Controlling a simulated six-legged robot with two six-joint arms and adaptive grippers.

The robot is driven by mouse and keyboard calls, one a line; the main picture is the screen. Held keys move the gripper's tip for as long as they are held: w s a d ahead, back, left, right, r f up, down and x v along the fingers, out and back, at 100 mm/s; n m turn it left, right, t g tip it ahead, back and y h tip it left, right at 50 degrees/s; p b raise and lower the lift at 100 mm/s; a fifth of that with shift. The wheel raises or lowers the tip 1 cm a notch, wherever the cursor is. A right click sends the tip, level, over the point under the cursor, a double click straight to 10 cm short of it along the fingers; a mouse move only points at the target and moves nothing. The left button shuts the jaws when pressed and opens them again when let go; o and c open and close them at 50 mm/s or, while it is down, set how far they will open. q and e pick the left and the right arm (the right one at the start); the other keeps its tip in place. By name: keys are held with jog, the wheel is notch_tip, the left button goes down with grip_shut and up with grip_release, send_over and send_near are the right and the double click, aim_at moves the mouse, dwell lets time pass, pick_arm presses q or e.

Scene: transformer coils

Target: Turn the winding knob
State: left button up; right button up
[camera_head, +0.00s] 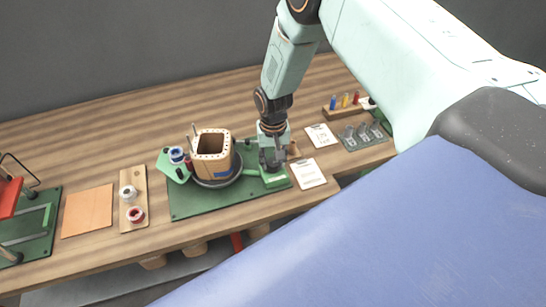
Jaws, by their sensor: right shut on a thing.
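The winding device stands on a green base plate (205,205) on the bench. It carries a square, hollow, tan coil former (212,155) on a dark round turntable. A green arm runs from the turntable to the right, toward a green block (275,178). My right gripper (272,162) points down above this block, at the right end of the plate. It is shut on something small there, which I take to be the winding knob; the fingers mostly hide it. My left gripper is out of view.
Wire spools stand on a wooden strip (134,180) at the left, beside an orange sheet (87,211). A red-handled device (9,197) is at the far left. White cards (308,174) and a tray of metal parts (362,135) lie at the right. My own body covers the lower right.

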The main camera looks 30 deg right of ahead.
aim_at(274, 162)
jog(key=shift+s+m+p, duration=0.15)
jog(key=shift+m+p, duration=0.25)
jog(key=shift+m, duration=0.8)
jog(key=shift+m+p, duration=0.5)
jog(key=shift+m, duration=1)
dwell(1.0)
jog(key=o, duration=1.2)
jog(key=shift+c, duration=0.2)
notch_tip(274, 162, up, 12)
